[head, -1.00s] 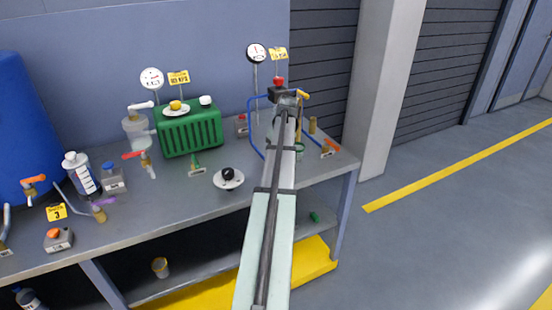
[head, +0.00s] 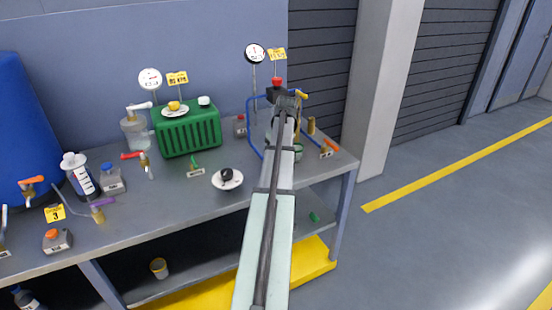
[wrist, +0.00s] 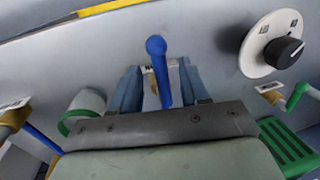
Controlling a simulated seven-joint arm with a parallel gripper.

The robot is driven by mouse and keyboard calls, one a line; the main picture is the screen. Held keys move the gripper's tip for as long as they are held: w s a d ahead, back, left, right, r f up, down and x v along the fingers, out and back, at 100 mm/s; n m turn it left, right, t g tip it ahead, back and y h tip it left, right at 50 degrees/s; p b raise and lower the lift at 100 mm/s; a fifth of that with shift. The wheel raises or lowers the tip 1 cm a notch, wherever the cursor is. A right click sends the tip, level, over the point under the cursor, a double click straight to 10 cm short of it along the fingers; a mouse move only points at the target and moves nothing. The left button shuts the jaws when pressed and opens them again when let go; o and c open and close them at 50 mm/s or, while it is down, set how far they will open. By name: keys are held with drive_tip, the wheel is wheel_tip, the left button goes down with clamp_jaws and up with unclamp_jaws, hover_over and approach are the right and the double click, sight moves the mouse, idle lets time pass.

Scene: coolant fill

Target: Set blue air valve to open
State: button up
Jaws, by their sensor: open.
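In the wrist view, the blue air valve's lever (wrist: 156,55) is a straight blue handle with a ball at its end, pointing up in the picture. My gripper (wrist: 160,80) is open, with one bluish finger on each side of the lever. I cannot tell whether either finger touches it. A white label and a brass-yellow part show behind the lever, partly hidden. In the head view, my arm hides the valve and the fingers at the right end of the bench (head: 130,225).
A white dial with a black knob (wrist: 285,52) is at the upper right of the wrist view. A blue pipe frame (head: 250,125) and an orange-handled valve (head: 327,148) flank my arm.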

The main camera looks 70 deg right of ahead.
wheel_tip(320, 180, up, 14)
drive_tip(key=s+d, duration=0.1)
drive_tip(key=d, duration=0.1)
drive_tip(key=shift+s+f, duration=0.25)
drive_tip(key=shift+s, duration=0.15)
idle(0.5)
